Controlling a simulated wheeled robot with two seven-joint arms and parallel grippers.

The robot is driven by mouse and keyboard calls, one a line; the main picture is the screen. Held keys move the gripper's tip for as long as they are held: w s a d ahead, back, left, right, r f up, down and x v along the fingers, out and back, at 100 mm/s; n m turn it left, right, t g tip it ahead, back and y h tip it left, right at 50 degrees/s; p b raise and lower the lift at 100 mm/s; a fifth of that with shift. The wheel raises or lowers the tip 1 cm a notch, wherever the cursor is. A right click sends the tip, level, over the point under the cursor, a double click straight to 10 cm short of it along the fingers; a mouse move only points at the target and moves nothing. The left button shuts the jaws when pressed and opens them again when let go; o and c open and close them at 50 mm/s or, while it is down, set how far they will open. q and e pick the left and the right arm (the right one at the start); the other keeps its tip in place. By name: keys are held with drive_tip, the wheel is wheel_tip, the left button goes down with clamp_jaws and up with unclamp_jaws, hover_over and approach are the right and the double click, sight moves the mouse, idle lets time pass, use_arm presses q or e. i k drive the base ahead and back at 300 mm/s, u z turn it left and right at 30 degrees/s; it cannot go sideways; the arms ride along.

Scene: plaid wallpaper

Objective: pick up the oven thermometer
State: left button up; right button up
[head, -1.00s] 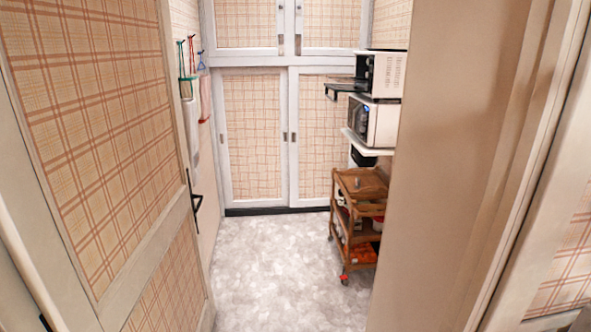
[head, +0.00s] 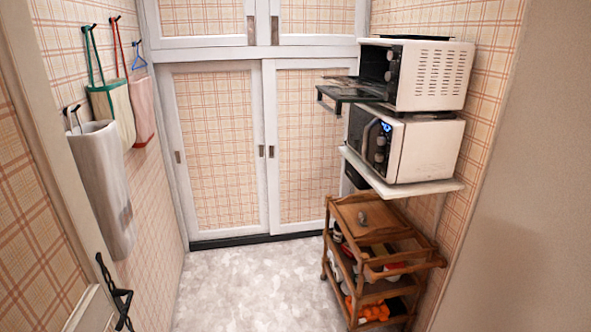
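A small grey object (head: 362,219) stands on the top of the wooden cart (head: 372,236) at the right. It may be the oven thermometer, but it is too small to tell. A white toaster oven (head: 432,75) with its door (head: 352,92) open sits on top of a white microwave (head: 425,150). The inside of the oven is mostly dark, and I cannot make out a thermometer there. Neither of my grippers shows in the head view.
Bags (head: 112,110) and a white hanging item (head: 103,185) hang on the left wall. A door with a dark handle (head: 115,295) is at the near left. Sliding cabinets (head: 215,150) close the far end. The floor (head: 250,285) between is clear.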

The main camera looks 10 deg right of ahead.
sight(363, 217)
drive_tip(key=i, duration=3)
drive_tip(key=z, duration=1.35)
